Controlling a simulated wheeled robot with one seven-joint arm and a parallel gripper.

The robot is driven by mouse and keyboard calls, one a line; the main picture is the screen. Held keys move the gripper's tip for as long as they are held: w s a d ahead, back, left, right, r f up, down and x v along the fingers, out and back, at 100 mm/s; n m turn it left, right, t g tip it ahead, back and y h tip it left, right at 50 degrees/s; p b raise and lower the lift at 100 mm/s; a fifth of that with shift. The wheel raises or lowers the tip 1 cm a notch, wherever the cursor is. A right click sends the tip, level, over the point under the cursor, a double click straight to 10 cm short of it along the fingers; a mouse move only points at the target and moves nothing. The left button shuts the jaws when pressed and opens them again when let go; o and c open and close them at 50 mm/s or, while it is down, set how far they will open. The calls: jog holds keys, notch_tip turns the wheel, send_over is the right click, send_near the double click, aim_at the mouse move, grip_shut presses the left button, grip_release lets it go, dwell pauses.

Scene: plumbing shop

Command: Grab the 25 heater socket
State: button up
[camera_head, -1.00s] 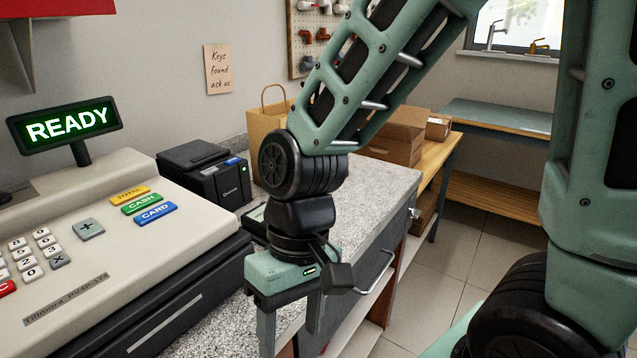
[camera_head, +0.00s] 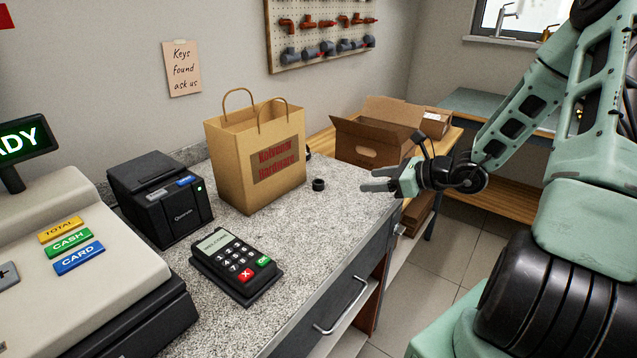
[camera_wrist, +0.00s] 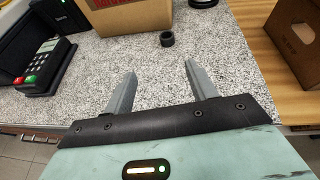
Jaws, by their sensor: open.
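A small black cylindrical socket (camera_head: 318,185) stands on the speckled counter, just right of the paper bag. It also shows in the wrist view (camera_wrist: 167,39), beyond my fingertips and roughly between their lines. No size marking is readable on it, so I cannot tell if it is the 25. Another dark object (camera_head: 308,153) shows partly behind the bag's right edge. My gripper (camera_head: 366,181) is open and empty at the counter's right end, its fingers pointing left toward the socket with a gap between. In the wrist view my gripper (camera_wrist: 158,82) has its two fingers well apart.
The paper bag (camera_head: 232,160) stands close left of the socket. A card terminal (camera_head: 237,265), a printer (camera_head: 160,198) and the cash register (camera_head: 60,290) are further left. An open cardboard box (camera_head: 368,142) sits on the wooden bench behind. Counter around the socket is clear.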

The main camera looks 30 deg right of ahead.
jog(key=shift+d+f+m, duration=0.1)
jog(key=shift+d+m, duration=0.3)
jog(key=shift+d, duration=0.15)
jog(key=p, duration=0.2)
send_near(322, 183)
jog(key=x, duration=0.4)
jog(key=shift+p+x, duration=0.8)
jog(key=shift+x, duration=1.85)
jog(key=c, duration=1.1)
